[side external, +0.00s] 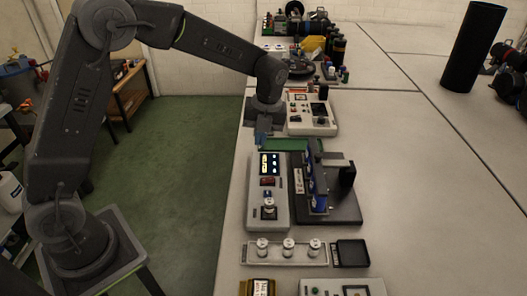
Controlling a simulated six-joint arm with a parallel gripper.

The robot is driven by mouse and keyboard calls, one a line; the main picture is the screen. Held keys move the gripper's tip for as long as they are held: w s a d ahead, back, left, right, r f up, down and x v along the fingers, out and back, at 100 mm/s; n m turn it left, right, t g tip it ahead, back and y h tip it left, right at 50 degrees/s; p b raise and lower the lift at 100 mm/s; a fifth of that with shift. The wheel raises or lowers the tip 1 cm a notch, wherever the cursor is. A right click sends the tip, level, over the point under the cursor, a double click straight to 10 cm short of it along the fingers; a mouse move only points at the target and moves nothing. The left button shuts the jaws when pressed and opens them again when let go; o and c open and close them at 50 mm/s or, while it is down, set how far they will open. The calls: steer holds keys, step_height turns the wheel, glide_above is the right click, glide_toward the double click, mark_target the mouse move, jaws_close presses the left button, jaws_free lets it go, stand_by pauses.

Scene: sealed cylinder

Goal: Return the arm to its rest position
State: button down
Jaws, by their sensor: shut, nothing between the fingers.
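My gripper (262,136) points down above the left edge of the long pale table. It hangs just behind the grey box with a lit display (271,163) and close to the left end of a green piece (285,145). I cannot tell whether it touches that piece. The fingers are small and dark here; they look closed with nothing visible between them. My arm reaches over from the left in a high bend.
A dark fixture with blue parts (318,185) stands right of the display box. A tray with white capped jars (288,252) lies in front. Another instrument (312,119) sits behind my gripper. A tall black cylinder (474,45) stands far right.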

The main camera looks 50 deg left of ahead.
steer(key=shift+a+r, duration=0.1)
steer(key=shift+r, duration=0.55)
steer(key=s+r+n+t, duration=0.4)
steer(key=s+r+n, duration=0.7)
steer(key=s+n, duration=0.15)
steer(key=s+n+t+h, duration=0.1)
steer(key=s+n+t, duration=0.1)
steer(key=s+n, duration=0.9)
steer(key=n, duration=0.3)
steer(key=shift+s+d+r+t, duration=0.2)
steer(key=shift+s+d+t, duration=0.15)
steer(key=shift+d+t, duration=0.05)
